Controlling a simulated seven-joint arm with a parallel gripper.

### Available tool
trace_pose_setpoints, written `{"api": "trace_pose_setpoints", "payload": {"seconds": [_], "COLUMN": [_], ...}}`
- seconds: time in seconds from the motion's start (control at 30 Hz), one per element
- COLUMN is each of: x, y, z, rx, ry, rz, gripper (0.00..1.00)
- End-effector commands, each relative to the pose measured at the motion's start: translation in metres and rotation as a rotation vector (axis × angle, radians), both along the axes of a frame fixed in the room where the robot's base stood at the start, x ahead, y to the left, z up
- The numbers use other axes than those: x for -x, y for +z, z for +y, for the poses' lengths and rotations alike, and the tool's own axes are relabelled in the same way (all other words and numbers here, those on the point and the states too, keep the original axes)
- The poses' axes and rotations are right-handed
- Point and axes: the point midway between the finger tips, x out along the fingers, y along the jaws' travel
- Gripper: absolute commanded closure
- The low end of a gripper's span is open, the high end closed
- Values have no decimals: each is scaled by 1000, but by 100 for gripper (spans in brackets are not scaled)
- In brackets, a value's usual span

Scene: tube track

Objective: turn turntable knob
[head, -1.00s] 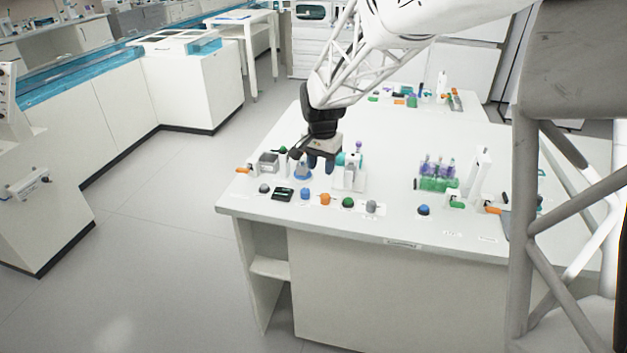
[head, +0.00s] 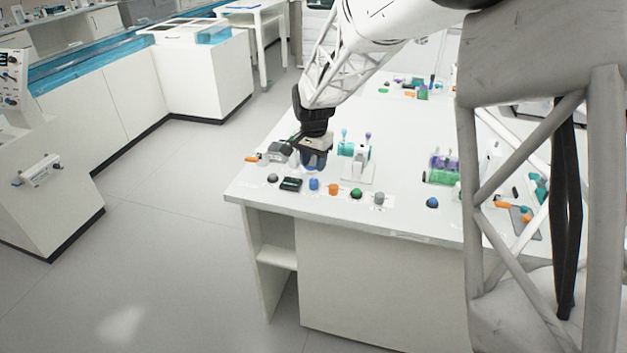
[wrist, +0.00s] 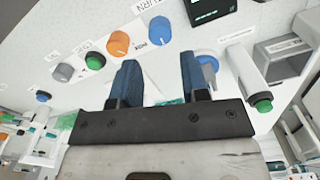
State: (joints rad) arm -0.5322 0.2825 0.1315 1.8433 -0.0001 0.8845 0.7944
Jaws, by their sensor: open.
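A row of knobs lies along the table's near edge. The blue knob (head: 314,184) stands between a black display and an orange knob (head: 334,189). In the wrist view this blue knob (wrist: 158,30) has a white pointer line, with a printed label beside it that seems to begin "TURN". It is likely the turntable knob, but the label is not fully legible. My gripper (head: 313,165) points down over the table behind that knob. In the wrist view my gripper (wrist: 158,64) is open and empty, its blue fingers apart, with the knob beyond the gap between the fingertips.
The black display (head: 291,184) and a grey knob (head: 272,178) lie left of the blue knob. A green knob (head: 356,193) lies further right. A white stand (head: 358,165) rises right of my gripper. A green-topped post (wrist: 247,82) stands close to one finger.

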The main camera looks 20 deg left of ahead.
Motion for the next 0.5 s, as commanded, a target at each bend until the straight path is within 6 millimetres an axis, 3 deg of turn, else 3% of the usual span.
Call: {"api": "trace_pose_setpoints", "payload": {"seconds": [0.5], "x": [0], "y": [-57], "z": [0], "rx": [0], "ry": [0], "rz": [0], "gripper": [58]}}
